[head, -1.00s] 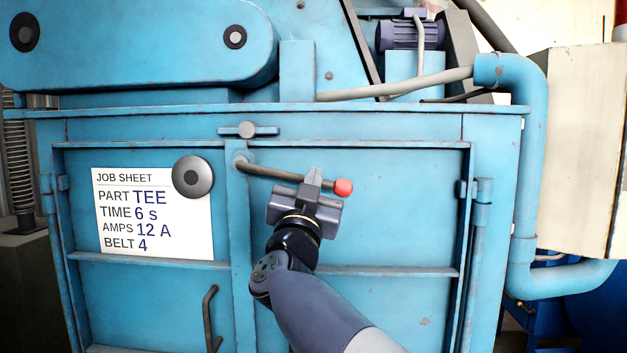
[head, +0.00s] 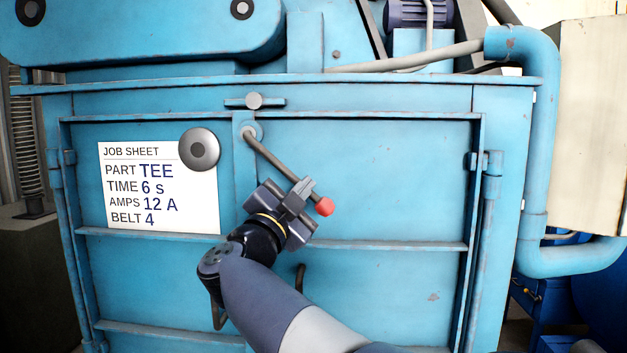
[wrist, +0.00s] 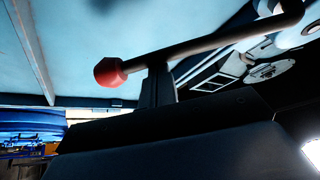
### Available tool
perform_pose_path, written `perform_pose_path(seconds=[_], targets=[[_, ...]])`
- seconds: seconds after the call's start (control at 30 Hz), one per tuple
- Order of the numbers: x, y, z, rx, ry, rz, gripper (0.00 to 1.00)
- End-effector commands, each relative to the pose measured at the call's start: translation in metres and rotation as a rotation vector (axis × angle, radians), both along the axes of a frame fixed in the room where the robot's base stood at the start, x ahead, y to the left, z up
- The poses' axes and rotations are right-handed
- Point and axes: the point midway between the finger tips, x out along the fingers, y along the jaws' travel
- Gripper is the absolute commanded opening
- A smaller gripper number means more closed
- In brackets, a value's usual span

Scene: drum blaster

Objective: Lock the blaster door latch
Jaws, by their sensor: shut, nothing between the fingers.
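The latch lever (head: 270,155) is a dark grey rod on the blue door (head: 390,190), with a red knob (head: 324,206) at its free end. It slopes down to the right from its pivot at the upper middle of the door. My gripper (head: 302,188) is shut and empty, with its fingertips at the lever near the knob. In the wrist view, the lever (wrist: 215,42) crosses just past the fingertips (wrist: 158,82), and the red knob (wrist: 109,72) is to their left. They look to be against the rod, but contact is not certain.
A job sheet (head: 150,200) and a round grey disc (head: 199,149) are on the door's left part. A small catch (head: 254,101) sits above the pivot. A door handle (head: 217,312) is partly hidden behind my arm. A blue pipe (head: 540,150) runs down the right side.

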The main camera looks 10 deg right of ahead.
Motion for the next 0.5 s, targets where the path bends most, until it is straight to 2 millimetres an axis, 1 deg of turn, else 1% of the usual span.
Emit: perform_pose_path(seconds=[0.03,0.2,0.5], targets=[[0.003,0.007,-0.008,0.043,-0.011,0.003,0.00],[0.008,0.024,-0.022,0.196,-0.061,0.003,0.00],[0.019,0.056,-0.040,0.461,-0.148,0.002,0.00]])
